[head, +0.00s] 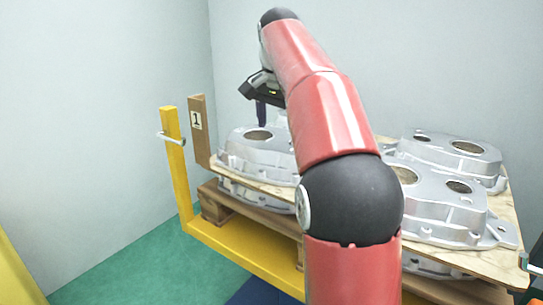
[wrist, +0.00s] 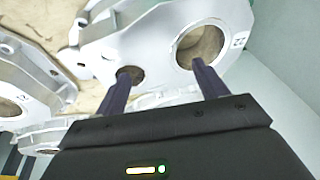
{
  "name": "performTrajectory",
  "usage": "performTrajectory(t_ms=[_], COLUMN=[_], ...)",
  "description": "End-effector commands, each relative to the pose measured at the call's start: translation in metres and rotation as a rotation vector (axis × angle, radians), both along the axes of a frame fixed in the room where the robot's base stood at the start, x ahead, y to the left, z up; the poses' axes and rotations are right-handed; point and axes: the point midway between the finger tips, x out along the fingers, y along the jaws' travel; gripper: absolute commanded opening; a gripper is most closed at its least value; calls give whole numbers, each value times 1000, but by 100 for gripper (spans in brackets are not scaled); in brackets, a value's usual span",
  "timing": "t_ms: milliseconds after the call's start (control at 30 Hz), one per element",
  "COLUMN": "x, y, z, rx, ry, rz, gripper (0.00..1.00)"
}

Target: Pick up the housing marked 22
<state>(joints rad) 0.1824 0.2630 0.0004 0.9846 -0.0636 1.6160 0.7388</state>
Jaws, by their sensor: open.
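Several grey aluminium housings lie on a plywood sheet. In the wrist view, one housing (wrist: 150,48) lies below my gripper (wrist: 163,70), with a large round hole and a smaller one. My arm hides the middle of the sheet.
More housings (head: 448,152) and (head: 440,210) lie on the right of the plywood sheet (head: 508,262). Another layer shows below it. A brown post marked 1 (head: 198,140) and a yellow frame post (head: 175,165) stand at the left. Pale walls close the back.

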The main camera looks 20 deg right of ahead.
Motion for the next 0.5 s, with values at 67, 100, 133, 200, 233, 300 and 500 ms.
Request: performTrajectory(t_ms=[67, 100, 133, 200, 233, 300, 500], x=[2, 3, 4, 7, 7, 8, 8], y=[-5, -6, -6, -7, -7, -7, -7], z=[-18, -24, -28, -34, -36, -36, -35], rx=[1, 1, 1, 0, 1, 0, 0], ry=[3, 3, 3, 1, 1, 0, 0], rz=[-2, -2, -1, -1, 0, 0, 0], gripper=[72, 72, 72, 72, 72, 72, 65])
